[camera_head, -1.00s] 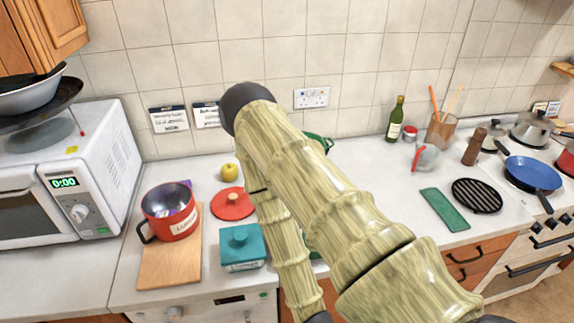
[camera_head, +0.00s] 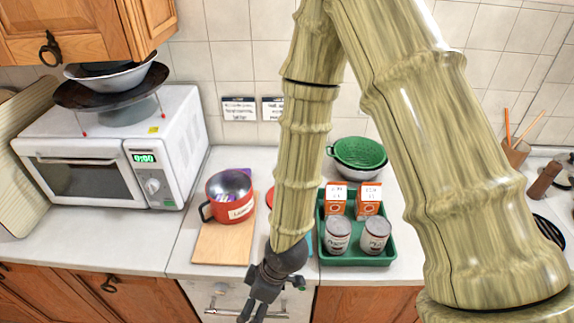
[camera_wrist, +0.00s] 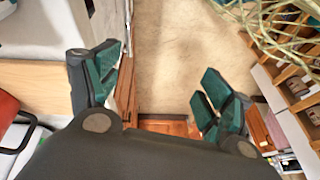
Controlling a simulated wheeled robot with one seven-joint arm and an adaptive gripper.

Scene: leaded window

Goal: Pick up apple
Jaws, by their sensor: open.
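The apple is not visible in either current view; in the head view my arm covers the stretch of counter where it stood in the earlier frame. My gripper (camera_head: 257,311) hangs at the front edge of the counter in the head view, fingers pointing down. In the wrist view my gripper (camera_wrist: 160,82) has its green-padded fingers spread wide, with nothing between them but floor (camera_wrist: 190,50) and cabinet front beyond. The gripper is open and empty.
A red pot (camera_head: 230,207) stands on a wooden board (camera_head: 220,246), left of my arm. A green tray (camera_head: 350,260) with cans and boxes is right of it, a green colander (camera_head: 360,152) behind. A microwave (camera_head: 125,160) stands left. A red lid (camera_head: 269,197) is mostly hidden.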

